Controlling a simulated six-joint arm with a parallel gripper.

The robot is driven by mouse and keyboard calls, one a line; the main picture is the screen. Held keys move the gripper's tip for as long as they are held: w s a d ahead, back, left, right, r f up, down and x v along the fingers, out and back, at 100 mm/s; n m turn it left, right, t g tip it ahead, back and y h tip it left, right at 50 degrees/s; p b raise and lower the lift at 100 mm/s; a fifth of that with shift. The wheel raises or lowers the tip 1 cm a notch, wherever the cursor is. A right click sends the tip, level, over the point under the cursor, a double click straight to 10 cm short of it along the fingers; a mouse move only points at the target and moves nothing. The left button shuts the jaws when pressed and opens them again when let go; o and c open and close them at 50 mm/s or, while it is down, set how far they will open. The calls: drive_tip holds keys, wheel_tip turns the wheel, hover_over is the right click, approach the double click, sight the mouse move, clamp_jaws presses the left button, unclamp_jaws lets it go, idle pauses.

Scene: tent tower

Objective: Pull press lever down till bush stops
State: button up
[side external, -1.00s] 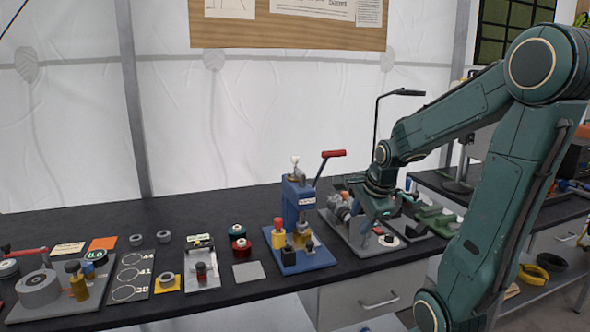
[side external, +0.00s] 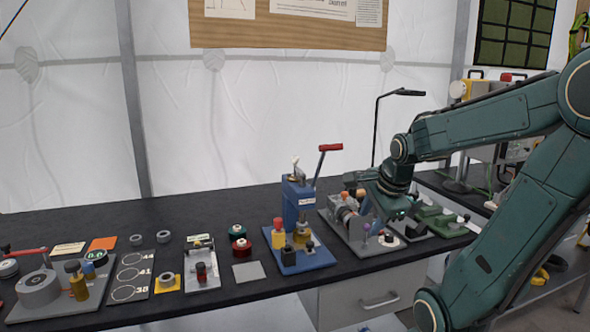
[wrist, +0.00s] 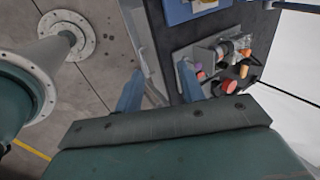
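The blue press (side external: 298,208) stands on its blue base plate on the bench. Its lever (side external: 330,147) has a red grip and points up and to the right. A brass-coloured part (side external: 301,235) sits low at the front of the press; I cannot tell whether it is the bush. My gripper (side external: 393,215) is to the right of the press, above the neighbouring grey fixture and clear of the lever. In the wrist view the two blue fingers of my gripper (wrist: 160,88) are apart with nothing between them. Part of the blue base (wrist: 190,10) shows at the top there.
The grey fixture (side external: 350,232) with small knobs stands right of the press. Green blocks (side external: 440,222) lie farther right. Red and green spools (side external: 241,247) and a grey plate (side external: 249,272) are left of the press. A thin lamp stand (side external: 376,130) rises behind.

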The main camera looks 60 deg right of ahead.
drive_tip(key=shift+s+a+r, duration=0.4)
drive_tip(key=shift+s+a, duration=0.25)
drive_tip(key=shift+s+a+r, duration=0.4)
drive_tip(key=shift+s+a, duration=0.2)
drive_tip(key=shift+r, duration=0.15)
drive_tip(key=v, duration=0.7)
idle(0.3)
drive_tip(key=shift+a+r, duration=0.1)
drive_tip(key=shift+a, duration=0.05)
